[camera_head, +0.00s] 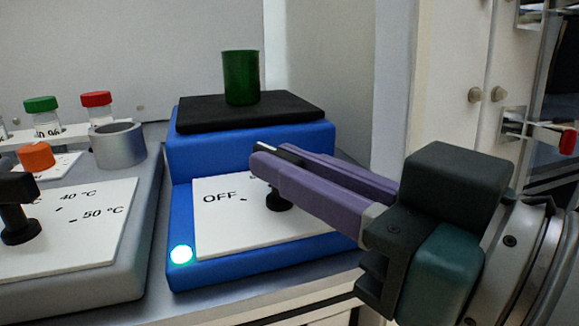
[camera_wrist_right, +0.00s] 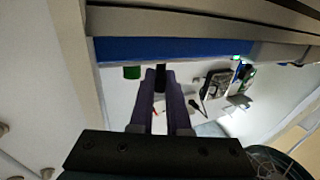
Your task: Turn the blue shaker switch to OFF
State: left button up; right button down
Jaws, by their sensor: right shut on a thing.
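My right gripper (camera_head: 268,160) reaches in from the right with purple fingers and is shut on the switch handle. In the right wrist view the fingers (camera_wrist_right: 162,78) point at the blue shaker body (camera_wrist_right: 195,49). My left gripper is out of view.
A green beaker (camera_head: 240,77) stands on the black platform. A lit cyan lamp (camera_head: 181,254) glows at the shaker's front left corner. A grey heater (camera_head: 95,285) with a black knob (camera_head: 18,205) and a metal ring (camera_head: 118,146) stands close on the left. Capped vials (camera_head: 97,110) stand behind.

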jog(key=shift+f+n+g+y+b, duration=0.1)
jog(key=shift+n+g+y+b, duration=0.35)
jog(key=shift+b, duration=0.2)
jog(key=shift+g+y, duration=0.25)
jog(key=c, duration=0.9)
grip_release()
